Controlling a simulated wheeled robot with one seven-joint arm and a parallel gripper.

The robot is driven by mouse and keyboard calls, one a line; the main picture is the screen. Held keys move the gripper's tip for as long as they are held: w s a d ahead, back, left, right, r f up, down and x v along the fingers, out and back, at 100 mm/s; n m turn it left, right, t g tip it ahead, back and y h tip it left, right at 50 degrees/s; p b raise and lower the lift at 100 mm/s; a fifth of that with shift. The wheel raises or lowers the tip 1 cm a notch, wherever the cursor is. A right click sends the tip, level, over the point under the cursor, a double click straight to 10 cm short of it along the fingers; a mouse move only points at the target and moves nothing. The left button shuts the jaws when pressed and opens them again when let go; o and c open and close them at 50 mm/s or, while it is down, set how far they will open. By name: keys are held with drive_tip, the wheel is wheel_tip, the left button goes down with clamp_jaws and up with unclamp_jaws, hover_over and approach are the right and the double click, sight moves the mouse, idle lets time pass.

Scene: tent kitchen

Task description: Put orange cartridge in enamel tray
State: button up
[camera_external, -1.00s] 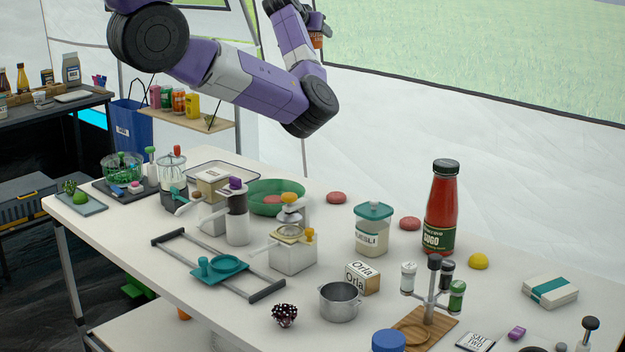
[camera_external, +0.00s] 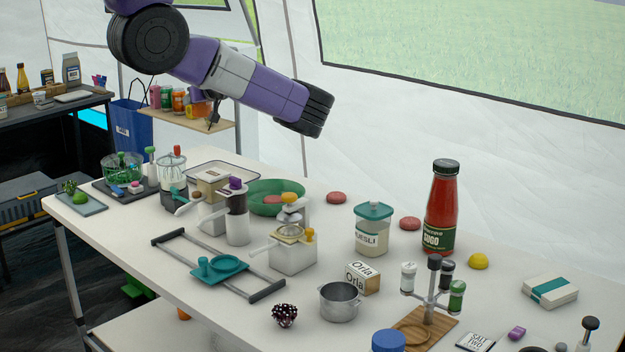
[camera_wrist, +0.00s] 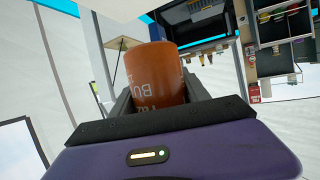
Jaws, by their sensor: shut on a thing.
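In the wrist view the orange cartridge (camera_wrist: 155,78), a cylinder with pale lettering, sits between the two dark fingers of my gripper (camera_wrist: 157,92). My gripper is shut on it and holds it in the air. In the external view my arm hides most of the gripper, and I cannot make out the cartridge clearly there. The enamel tray (camera_external: 238,169), pale with a dark rim, lies at the back left of the white table. Appliances in front cover part of it. My arm's elbow is above the table, with the gripper apart from the tray.
A green bowl (camera_external: 262,205) stands right of the tray, and a white grinder (camera_external: 293,258) in front. A glass blender (camera_external: 172,168) stands at the left. A small shelf (camera_external: 190,118) with jars hangs behind. A tall sauce bottle (camera_external: 441,210) stands to the right.

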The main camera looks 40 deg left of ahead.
wheel_tip(320, 180, down, 20)
drive_tip(key=shift+r+p, duration=0.2)
drive_tip(key=shift+p, duration=0.25)
drive_tip(key=shift+f, duration=0.2)
drive_tip(key=o, duration=1.6)
drive_tip(key=shift+r, duration=0.25)
drive_tip(key=v, duration=1.2)
